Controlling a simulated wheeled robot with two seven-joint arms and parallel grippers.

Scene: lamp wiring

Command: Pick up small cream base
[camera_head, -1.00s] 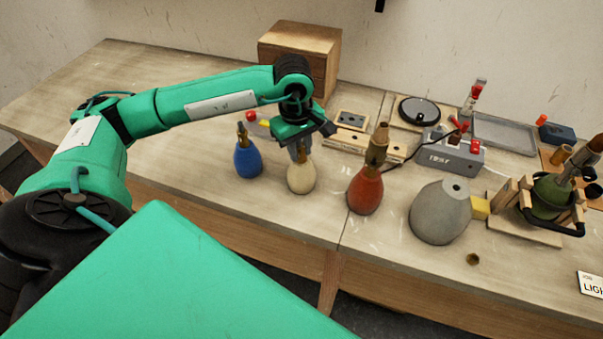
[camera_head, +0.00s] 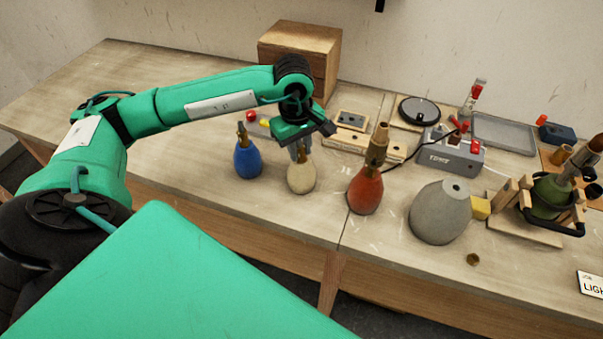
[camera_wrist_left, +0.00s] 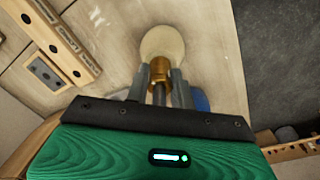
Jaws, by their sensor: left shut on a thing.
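The small cream base (camera_head: 301,178) stands upright on the bench between the blue base and the red base in the head view. My left gripper (camera_head: 300,152) is directly above it, pointing down, with its fingers at the base's neck. In the left wrist view the cream base (camera_wrist_left: 162,45) shows beyond the fingertips. The left gripper (camera_wrist_left: 160,82) is shut on its brass neck fitting (camera_wrist_left: 160,68), one finger on each side. The base appears to rest on the bench. My right gripper is not in view.
A blue base (camera_head: 248,161) stands close on the left and a red base (camera_head: 365,190) on the right. A large grey base (camera_head: 440,212) and a grey test box (camera_head: 452,155) are further right. A wooden box (camera_head: 300,50) stands behind. The left bench is clear.

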